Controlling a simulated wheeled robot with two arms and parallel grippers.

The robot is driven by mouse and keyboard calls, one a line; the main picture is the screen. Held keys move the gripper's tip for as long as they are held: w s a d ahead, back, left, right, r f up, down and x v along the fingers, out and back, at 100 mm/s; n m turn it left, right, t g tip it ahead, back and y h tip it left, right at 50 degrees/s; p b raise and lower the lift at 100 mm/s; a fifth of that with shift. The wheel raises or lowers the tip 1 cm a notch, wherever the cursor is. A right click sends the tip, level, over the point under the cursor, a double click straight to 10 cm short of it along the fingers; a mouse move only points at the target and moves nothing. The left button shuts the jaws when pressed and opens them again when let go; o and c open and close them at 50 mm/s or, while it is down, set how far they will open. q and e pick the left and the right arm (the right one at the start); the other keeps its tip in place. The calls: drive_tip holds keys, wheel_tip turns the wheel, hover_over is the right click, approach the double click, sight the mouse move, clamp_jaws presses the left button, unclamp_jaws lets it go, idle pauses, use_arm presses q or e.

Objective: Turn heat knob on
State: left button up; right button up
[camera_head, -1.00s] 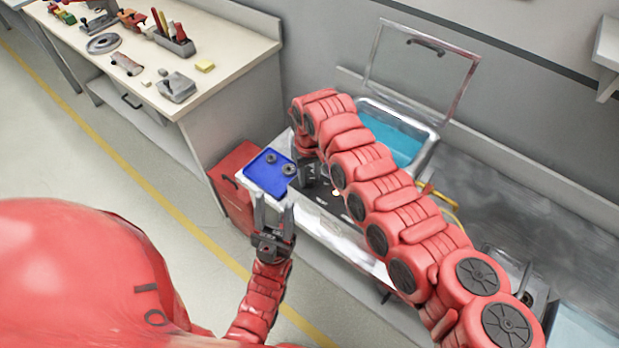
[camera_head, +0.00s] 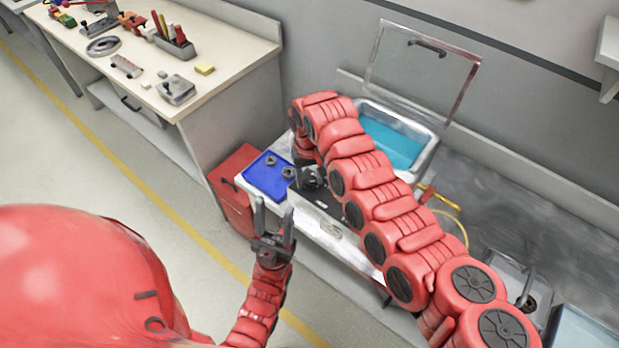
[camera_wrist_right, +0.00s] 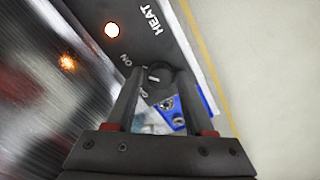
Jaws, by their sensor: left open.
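The heat knob (camera_wrist_right: 157,80) is a dark round dial on a dark panel (camera_wrist_right: 146,40) marked HEAT, with an ON mark beside the knob. An orange-white lamp (camera_wrist_right: 112,30) glows on that panel. In the right wrist view the fingers of my right gripper (camera_wrist_right: 158,76) stand on either side of the knob; whether they press on it I cannot tell. In the head view my right gripper (camera_head: 312,178) is over the dark-topped box (camera_head: 330,218), and my right arm hides part of it. My left gripper (camera_head: 274,210) is open and empty, in front of the bench.
A blue tray (camera_head: 262,190) with small metal rings lies left of the box. Behind are a basin of blue liquid (camera_head: 397,140) and a raised clear lid (camera_head: 420,75). A red cabinet (camera_head: 235,178) stands beside the bench. A workbench (camera_head: 215,75) with tools is at the left.

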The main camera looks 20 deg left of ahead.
sight(310, 182)
drive_tip(key=shift+o, duration=0.9)
drive_tip(key=shift+r, duration=0.15)
wheel_tip(310, 182, up, 17)
drive_tip(key=b, duration=0.3)
drive_tip(key=shift+r, duration=0.1)
